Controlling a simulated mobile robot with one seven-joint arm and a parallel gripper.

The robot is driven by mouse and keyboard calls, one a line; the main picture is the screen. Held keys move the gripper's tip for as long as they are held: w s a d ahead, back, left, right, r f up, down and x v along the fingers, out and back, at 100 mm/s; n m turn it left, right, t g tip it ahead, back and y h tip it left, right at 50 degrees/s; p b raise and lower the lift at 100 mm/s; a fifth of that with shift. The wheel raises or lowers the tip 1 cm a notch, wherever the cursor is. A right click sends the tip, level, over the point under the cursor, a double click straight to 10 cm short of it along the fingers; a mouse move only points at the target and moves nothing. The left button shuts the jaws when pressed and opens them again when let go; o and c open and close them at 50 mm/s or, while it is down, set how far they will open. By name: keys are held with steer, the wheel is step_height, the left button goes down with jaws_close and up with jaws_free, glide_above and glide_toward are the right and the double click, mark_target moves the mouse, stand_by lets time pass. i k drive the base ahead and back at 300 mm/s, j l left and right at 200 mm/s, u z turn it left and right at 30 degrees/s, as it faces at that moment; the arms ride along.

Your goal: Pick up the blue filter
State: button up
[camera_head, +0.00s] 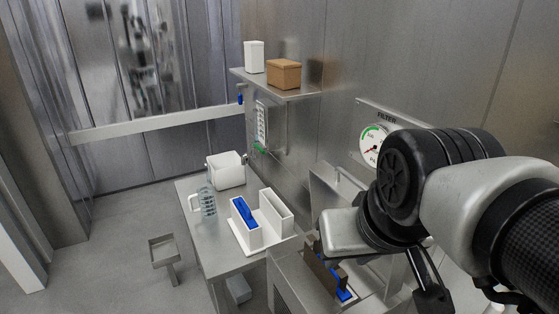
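A blue filter (244,213) stands in the left slot of a white two-slot holder (276,212) on the metal table. Another blue piece (344,294) shows low in the metal machine (287,284), just below my gripper and partly hidden by it. I cannot tell whether this is also a filter.
A clear jug (206,203) and a white container (226,170) stand on the table (214,257) behind the holder. A wall shelf (285,93) bears a brown box (284,74) and a white canister (254,57). A round gauge (374,146) is on the wall. The left floor is mostly clear.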

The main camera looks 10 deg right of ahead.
mark_target(334, 281)
steer(key=k+j+z, duration=0.1)
steer(key=j+z, duration=0.3)
steer(key=k+j+z, duration=0.15)
steer(key=j+z, duration=0.2)
